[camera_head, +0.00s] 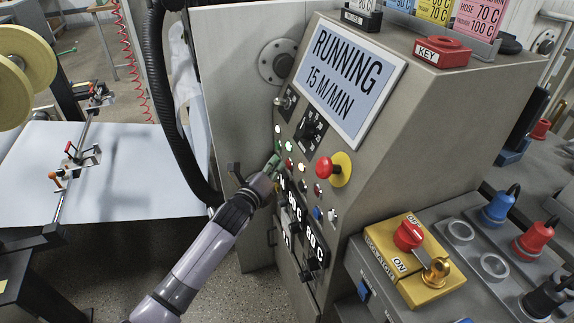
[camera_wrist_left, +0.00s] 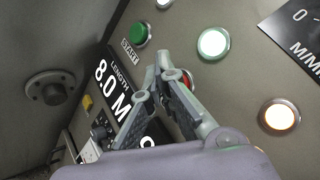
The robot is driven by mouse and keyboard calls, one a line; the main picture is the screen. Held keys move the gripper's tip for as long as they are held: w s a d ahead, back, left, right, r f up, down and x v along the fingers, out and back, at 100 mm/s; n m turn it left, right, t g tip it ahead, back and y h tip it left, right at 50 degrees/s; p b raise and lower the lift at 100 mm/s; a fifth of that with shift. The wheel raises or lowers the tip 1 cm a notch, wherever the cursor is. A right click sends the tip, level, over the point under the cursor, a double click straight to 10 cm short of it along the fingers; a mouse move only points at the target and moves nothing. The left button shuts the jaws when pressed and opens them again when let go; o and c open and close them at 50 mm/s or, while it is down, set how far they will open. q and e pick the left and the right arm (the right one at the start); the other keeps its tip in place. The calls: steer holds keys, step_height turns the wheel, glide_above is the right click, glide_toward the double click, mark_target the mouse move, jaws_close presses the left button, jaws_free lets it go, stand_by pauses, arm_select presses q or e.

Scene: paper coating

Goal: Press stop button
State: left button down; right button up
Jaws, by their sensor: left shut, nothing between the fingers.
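My left gripper (camera_head: 272,164) reaches the control panel from below left in the head view. Its fingers are shut and empty. In the left wrist view the fingertips (camera_wrist_left: 164,62) are in front of a red button (camera_wrist_left: 188,78), partly covering it; any label on it is hidden. I cannot tell whether they touch it. A green button (camera_wrist_left: 140,34) marked START is just left of the fingertips. The display (camera_head: 350,78) reads RUNNING 15 M/MIN. A large red mushroom button (camera_head: 325,167) on a yellow base is further right. My right gripper is not in view.
White lit (camera_wrist_left: 213,43) and orange lit (camera_wrist_left: 279,116) buttons lie right of the fingers. A LENGTH readout (camera_wrist_left: 116,88) is to their left. A thick black hose (camera_head: 160,110) hangs left of the panel. A yellow isolator box (camera_head: 425,285) stands at lower right.

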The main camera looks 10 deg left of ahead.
arm_select(q)
steer(key=shift+d, duration=0.1)
stand_by(0.3)
steer(key=shift+w+d, duration=0.2)
steer(key=shift+w, duration=0.05)
steer(key=shift+s, duration=0.1)
stand_by(0.5)
steer(key=shift+s+a+p, duration=0.4)
steer(key=shift+a, duration=0.25)
steer(key=s+a+p, duration=0.1)
steer(key=a, duration=0.1)
steer(key=s+a+p, duration=0.1)
steer(key=a, duration=0.1)
steer(key=shift+s, duration=0.4)
